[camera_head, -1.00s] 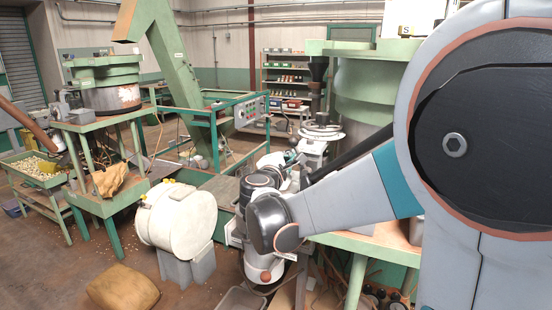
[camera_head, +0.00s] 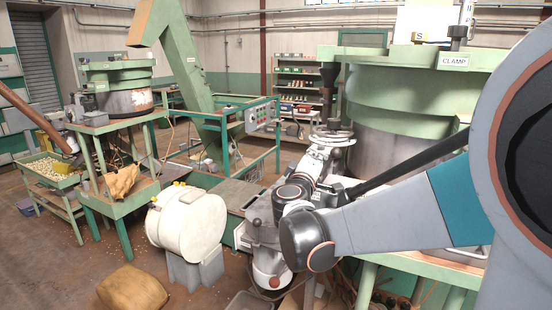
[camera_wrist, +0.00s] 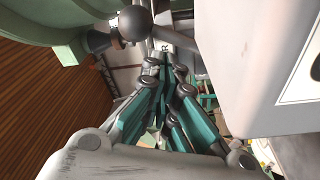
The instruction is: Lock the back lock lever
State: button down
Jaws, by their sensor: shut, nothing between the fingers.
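In the wrist view a dark ball knob (camera_wrist: 132,23) on a short stem stands at the upper left, beside a green rim. It looks like a lever's knob, but I cannot tell whether it is the back lock lever or how that lever is set. My gripper (camera_wrist: 167,64) is shut and empty, with its teal and grey fingers drawn together. In the picture its tips lie below and right of the knob, apart from it. In the head view my arm hides the gripper. The green hopper (camera_head: 405,100) there carries a "CLAMP" label and dark knobs on its rim.
A large pale block (camera_wrist: 250,60) fills the right of the wrist view, close to the fingers. A green-framed control stand (camera_head: 262,118) is behind.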

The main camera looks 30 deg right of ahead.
jog(key=shift+s+d+m, duration=0.3)
jog(key=shift+s+d, duration=0.05)
jog(key=shift+s, duration=0.1)
dwell(0.6)
jog(key=v, duration=1.2)
jog(key=shift+s, duration=0.15)
